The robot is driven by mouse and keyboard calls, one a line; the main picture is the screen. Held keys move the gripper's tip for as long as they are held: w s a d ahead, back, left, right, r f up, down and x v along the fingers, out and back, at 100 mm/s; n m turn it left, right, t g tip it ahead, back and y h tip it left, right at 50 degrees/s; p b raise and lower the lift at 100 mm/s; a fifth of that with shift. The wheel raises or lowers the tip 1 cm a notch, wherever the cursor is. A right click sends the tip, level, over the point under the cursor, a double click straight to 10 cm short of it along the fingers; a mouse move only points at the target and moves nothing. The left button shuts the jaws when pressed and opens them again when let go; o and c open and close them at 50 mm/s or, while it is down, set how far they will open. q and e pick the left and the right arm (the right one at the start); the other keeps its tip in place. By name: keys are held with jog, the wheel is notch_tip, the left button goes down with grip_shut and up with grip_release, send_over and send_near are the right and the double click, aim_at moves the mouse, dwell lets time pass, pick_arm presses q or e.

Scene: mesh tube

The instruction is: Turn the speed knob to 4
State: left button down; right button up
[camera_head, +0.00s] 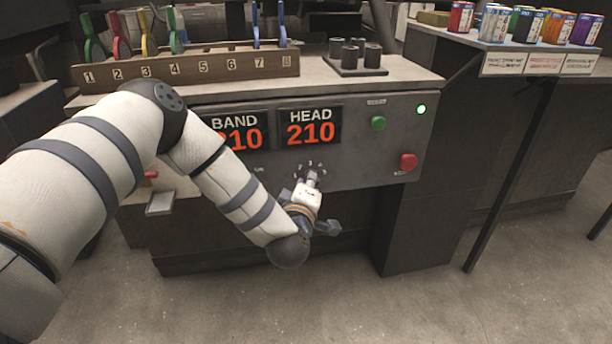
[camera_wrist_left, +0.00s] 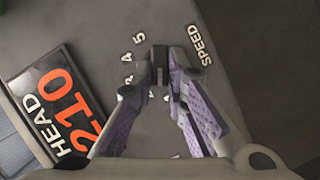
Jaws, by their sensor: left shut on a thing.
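The speed knob (camera_wrist_left: 159,53) is a small dark knob on the grey panel front, between my left fingertips in the left wrist view. The word SPEED (camera_wrist_left: 201,46) and the dial digits 5 (camera_wrist_left: 138,41) and 4 (camera_wrist_left: 126,57) show around it. Which digit the knob points at I cannot tell. My left gripper (camera_wrist_left: 159,76) is shut on the knob. In the head view my left gripper (camera_head: 312,178) is against the panel below the HEAD display, and it hides the knob there. My right gripper is not in view.
The BAND display (camera_head: 236,130) and HEAD display (camera_head: 310,126) both read 210. A green button (camera_head: 378,123) and a red button (camera_head: 408,161) are to the right on the panel. A numbered tool rack (camera_head: 190,68) and a block of dark cylinders (camera_head: 356,66) stand on top.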

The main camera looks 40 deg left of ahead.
pick_arm(q)
jog(key=m+g+y+p, duration=0.1)
jog(key=m+g, duration=0.1)
jog(key=m, duration=0.2)
jog(key=w+m+g+y+p, duration=0.1)
jog(key=m+g+y, duration=0.1)
jog(key=m, duration=0.2)
jog(key=d+m+g+y+p, duration=0.1)
jog(key=m+g, duration=0.2)
jog(key=m, duration=0.1)
jog(key=shift+w+d+r+p, duration=0.1)
jog(key=shift+w+r+p, duration=0.1)
jog(key=shift+p, duration=0.2)
jog(key=shift+w+m+g+y+b, duration=0.1)
jog(key=shift+m+g+y+b, duration=0.2)
jog(key=shift+m+y+b, duration=0.65)
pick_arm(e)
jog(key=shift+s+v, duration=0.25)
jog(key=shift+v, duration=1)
pick_arm(q)
jog(key=shift+m+h, duration=0.25)
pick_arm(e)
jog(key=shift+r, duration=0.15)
pick_arm(q)
jog(key=c, duration=1.6)
grip_release()
